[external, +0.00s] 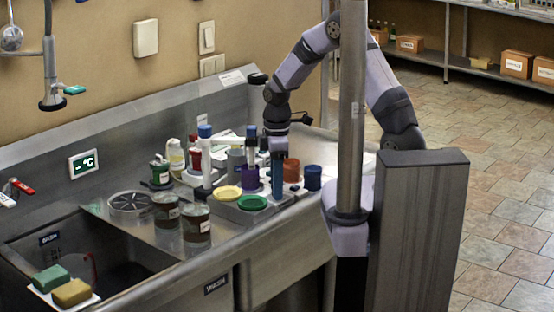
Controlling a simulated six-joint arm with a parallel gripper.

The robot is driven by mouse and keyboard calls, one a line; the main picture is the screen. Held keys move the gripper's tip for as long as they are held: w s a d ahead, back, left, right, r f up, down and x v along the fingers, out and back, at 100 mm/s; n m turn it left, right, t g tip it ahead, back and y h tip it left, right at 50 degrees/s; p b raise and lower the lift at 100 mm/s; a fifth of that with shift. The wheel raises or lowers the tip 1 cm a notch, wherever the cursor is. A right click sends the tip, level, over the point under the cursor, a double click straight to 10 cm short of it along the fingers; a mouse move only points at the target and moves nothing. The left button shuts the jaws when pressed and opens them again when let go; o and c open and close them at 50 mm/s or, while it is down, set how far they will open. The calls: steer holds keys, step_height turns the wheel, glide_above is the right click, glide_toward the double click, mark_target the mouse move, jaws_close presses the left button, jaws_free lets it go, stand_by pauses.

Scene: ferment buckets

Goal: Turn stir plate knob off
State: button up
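My gripper (278,148) points down over the back right of the steel counter, among the bottles and cups. A slim blue-grey upright shape (277,178) shows right below it; I cannot tell if it is a finger or a held thing. Whether the gripper is open or shut is too small to tell. A low grey tray or plate (229,211) lies in front of it, with a yellow disc (228,193) and a green disc (252,202) on top. I cannot tell if this is the stir plate, and no knob can be made out.
Two brown-filled jars (167,212) stand left of the discs. A purple cup (250,178), white bottle (176,155), brown-red jar (291,173) and blue jar (313,178) crowd the area. The sink (110,260) is at left, with green and yellow sponges (72,292) at its edge.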

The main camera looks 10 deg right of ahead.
steer(key=shift+r+b, duration=1.05)
steer(key=shift+r, duration=2.6)
